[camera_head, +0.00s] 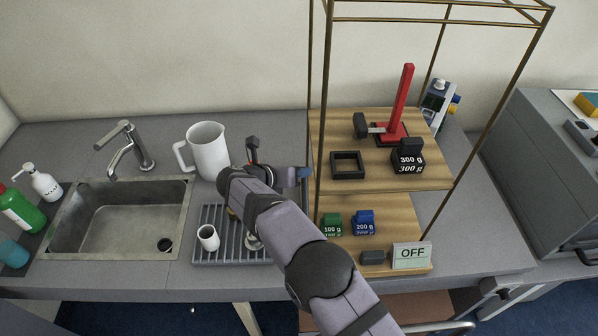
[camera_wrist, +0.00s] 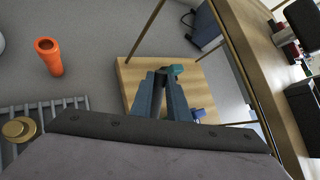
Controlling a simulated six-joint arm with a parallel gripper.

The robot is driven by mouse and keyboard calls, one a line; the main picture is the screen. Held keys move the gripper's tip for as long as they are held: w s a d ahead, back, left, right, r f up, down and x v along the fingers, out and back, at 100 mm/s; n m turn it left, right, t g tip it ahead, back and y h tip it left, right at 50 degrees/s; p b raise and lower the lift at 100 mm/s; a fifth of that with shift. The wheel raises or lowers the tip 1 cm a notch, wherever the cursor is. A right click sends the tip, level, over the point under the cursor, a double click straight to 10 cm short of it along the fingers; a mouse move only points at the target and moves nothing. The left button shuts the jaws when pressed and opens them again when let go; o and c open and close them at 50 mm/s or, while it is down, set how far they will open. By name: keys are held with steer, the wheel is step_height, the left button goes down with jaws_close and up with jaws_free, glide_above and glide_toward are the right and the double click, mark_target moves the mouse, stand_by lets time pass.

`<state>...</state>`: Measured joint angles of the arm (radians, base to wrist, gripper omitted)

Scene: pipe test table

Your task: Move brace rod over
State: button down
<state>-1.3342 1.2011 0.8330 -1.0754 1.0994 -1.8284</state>
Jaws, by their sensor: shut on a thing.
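My gripper (camera_wrist: 162,75) has its two blue-grey fingers close together. In the head view my gripper (camera_head: 304,173) is at the left side of the brass rod frame (camera_head: 320,110), beside a left upright. The wrist view shows the fingertips over the wooden board (camera_wrist: 128,75); their height above it is unclear.
A red stand (camera_head: 402,95), a black 300 g weight (camera_head: 408,158) and a square black frame (camera_head: 347,165) are on the upper board. Green (camera_head: 332,224) and blue (camera_head: 364,222) weights are below. A white jug (camera_head: 209,150) and grey rack (camera_head: 215,250) are left. An orange cylinder (camera_wrist: 52,62) stands nearby.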

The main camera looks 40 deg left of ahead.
steer(key=c, duration=2)
jaws_free()
steer(key=shift+w+f, duration=0.1)
steer(key=shift+f, duration=0.05)
steer(key=shift+b+v, duration=1.9)
steer(key=shift+v, duration=1.8)
